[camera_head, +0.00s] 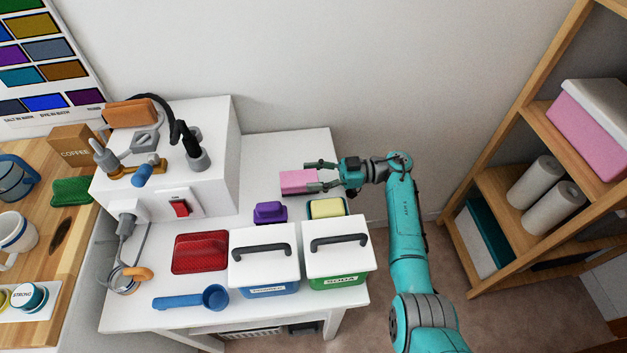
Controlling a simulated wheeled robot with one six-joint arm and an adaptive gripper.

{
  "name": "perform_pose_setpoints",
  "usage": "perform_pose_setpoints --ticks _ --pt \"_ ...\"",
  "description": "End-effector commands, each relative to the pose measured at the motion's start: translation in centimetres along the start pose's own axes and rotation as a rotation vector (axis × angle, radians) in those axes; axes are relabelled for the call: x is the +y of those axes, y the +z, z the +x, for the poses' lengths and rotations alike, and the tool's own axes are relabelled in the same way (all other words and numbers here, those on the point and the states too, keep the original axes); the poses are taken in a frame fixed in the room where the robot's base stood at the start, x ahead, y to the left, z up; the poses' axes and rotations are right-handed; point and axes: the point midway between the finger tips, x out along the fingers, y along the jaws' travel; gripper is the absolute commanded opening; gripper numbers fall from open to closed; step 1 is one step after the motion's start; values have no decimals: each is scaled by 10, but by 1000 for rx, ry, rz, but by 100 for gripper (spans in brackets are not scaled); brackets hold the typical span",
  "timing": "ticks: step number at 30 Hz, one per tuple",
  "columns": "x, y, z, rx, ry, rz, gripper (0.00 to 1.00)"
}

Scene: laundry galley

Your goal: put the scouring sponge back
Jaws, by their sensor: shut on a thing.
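My gripper (313,176) is at the far right part of the white table, its fingers pointing left. It is shut on a pink sponge-like block (294,182), with one finger along each side. I cannot tell whether the block touches the tabletop. A yellow block with a dark green edge (327,207), also sponge-like, lies nearer the front, just behind the white-lidded green box (337,252). A purple block-shaped thing (269,212) is left of it.
A white-lidded blue box (264,260), a red tray-like thing (200,252) and a blue scoop (194,299) occupy the table's front. A raised white unit (173,165) with a switch and tools stands left. The back of the white table (285,150) is clear. Wooden shelving (505,185) stands right.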

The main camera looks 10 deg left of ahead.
Motion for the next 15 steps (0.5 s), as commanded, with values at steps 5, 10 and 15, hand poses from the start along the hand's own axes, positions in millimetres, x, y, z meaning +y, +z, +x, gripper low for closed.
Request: perform_pose_setpoints --ticks 5,10,15 --pt "0 19 0 0 0 1 20" --pt "0 21 0 0 0 -2 20" --pt "0 22 0 0 0 -1 20"
